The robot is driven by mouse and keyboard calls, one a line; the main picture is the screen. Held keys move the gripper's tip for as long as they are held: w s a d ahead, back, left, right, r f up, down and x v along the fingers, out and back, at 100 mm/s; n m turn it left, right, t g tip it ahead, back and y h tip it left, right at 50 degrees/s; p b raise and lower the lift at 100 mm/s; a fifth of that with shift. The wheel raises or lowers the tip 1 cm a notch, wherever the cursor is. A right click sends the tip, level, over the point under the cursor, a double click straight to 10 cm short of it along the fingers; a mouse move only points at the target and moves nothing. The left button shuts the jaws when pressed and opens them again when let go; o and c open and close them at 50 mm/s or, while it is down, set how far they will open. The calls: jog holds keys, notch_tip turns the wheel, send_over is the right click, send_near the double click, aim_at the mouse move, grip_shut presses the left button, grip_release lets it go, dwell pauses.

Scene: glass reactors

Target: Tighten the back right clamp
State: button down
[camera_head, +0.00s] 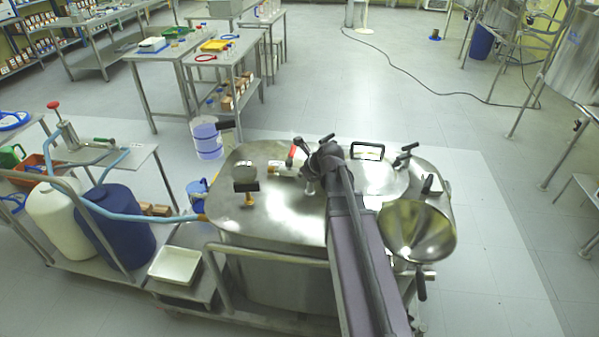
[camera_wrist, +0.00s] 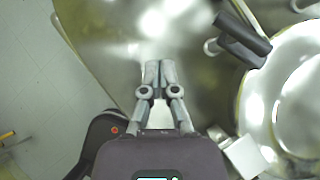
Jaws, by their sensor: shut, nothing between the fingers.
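The round lid (camera_head: 378,178) with a black handle (camera_head: 368,151) sits on top of the steel reactor (camera_head: 270,215). The back right clamp (camera_head: 405,153) has a black lever and stands at the lid's far right edge. My gripper (camera_wrist: 158,75) is shut and empty, above the steel top to the left of the lid. In the wrist view, a clamp with a dark grip (camera_wrist: 243,38) lies to the right of my fingertips, apart from them. I cannot tell which clamp it is.
A steel funnel (camera_head: 417,228) stands at the reactor's front right. A red-handled valve (camera_head: 291,158) and a capped fitting (camera_head: 246,178) rise left of my arm. A rail (camera_head: 265,254) runs along the front.

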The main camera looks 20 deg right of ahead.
jog(key=shift+s+a+r+p, duration=0.2)
jog(key=shift+s+r+p, duration=0.4)
jog(key=shift+r, duration=0.2)
jog(key=shift+s+a+r+p, duration=0.2)
jog(key=shift+s+r+p, duration=0.4)
jog(key=shift+r, duration=0.15)
jog(key=s+a+f+n+g+h, duration=0.1)
jog(key=s+a+n, duration=0.4)
jog(key=n, duration=1)
jog(key=s+a+f+n+g+h, duration=0.2)
jog(key=s+n+g, duration=0.4)
jog(key=s+n, duration=0.4)
jog(key=a+f+n, duration=0.1)
jog(key=a+n, duration=0.1)
jog(key=n, duration=0.4)
jog(key=shift+s+a+f, duration=0.15)
jog(key=shift+a, duration=0.25)
